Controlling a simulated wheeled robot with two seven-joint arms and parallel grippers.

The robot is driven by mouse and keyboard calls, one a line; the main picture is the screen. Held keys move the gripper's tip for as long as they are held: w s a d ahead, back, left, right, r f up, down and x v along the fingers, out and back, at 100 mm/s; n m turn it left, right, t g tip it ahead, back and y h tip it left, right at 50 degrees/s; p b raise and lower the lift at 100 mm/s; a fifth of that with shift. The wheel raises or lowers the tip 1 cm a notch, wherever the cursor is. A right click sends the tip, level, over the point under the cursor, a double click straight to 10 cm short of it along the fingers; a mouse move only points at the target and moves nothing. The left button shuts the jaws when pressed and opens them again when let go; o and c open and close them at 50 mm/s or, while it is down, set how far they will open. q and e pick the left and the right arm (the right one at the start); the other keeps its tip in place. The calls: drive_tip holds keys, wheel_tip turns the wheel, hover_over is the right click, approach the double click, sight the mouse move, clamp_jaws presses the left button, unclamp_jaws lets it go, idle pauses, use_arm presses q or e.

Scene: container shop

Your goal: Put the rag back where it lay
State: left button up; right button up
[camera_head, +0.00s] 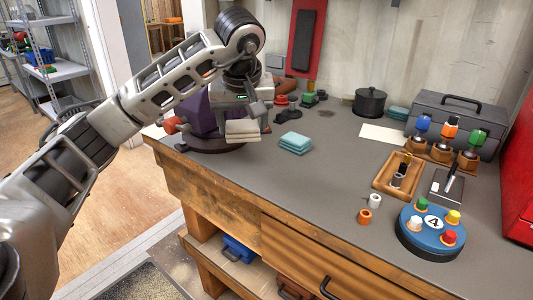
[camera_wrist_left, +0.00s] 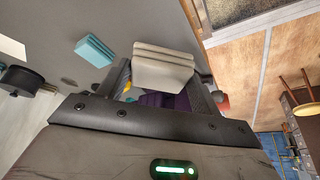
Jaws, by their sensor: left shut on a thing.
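My left gripper (camera_head: 243,116) is shut on a folded cream rag (camera_head: 243,131). It holds the rag above the left part of the grey workbench (camera_head: 330,190), in front of a purple thing (camera_head: 203,125) on a dark round base. The gap between rag and bench is hard to judge. In the left wrist view the cream rag (camera_wrist_left: 163,66) sits between the two fingers. A folded teal rag (camera_head: 295,142) lies flat on the bench, just right of the gripper. My right gripper is not in view.
A black pot (camera_head: 369,102), a grey toolbox (camera_head: 455,122), a wooden tray (camera_head: 398,176) and a blue round stand (camera_head: 431,232) with coloured knobs occupy the right side. Another teal stack (camera_head: 398,113) lies by the toolbox. The bench's front middle is clear.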

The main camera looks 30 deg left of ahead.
use_arm(q)
drive_tip(key=w+f, duration=0.3)
drive_tip(key=w+d+f+p, duration=0.1)
drive_tip(key=w+f, duration=0.1)
drive_tip(key=shift+w, duration=0.25)
drive_tip(key=shift+w+f, duration=0.4)
drive_tip(key=shift+f, duration=0.1)
drive_tip(key=f, duration=0.2)
drive_tip(key=f+p, duration=0.1)
drive_tip(key=shift+w+d+f, duration=0.1)
drive_tip(key=shift+w+f, duration=0.1)
drive_tip(key=shift+w, duration=0.05)
drive_tip(key=shift+f, duration=0.35)
drive_tip(key=o, duration=0.9)
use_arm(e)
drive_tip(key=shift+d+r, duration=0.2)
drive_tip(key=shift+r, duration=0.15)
use_arm(q)
drive_tip(key=shift+r, duration=0.2)
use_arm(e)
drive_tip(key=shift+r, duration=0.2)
use_arm(q)
drive_tip(key=b+v, duration=0.1)
drive_tip(key=v, duration=1.1)
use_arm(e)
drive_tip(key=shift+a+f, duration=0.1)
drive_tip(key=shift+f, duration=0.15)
use_arm(q)
drive_tip(key=shift+f, duration=0.1)
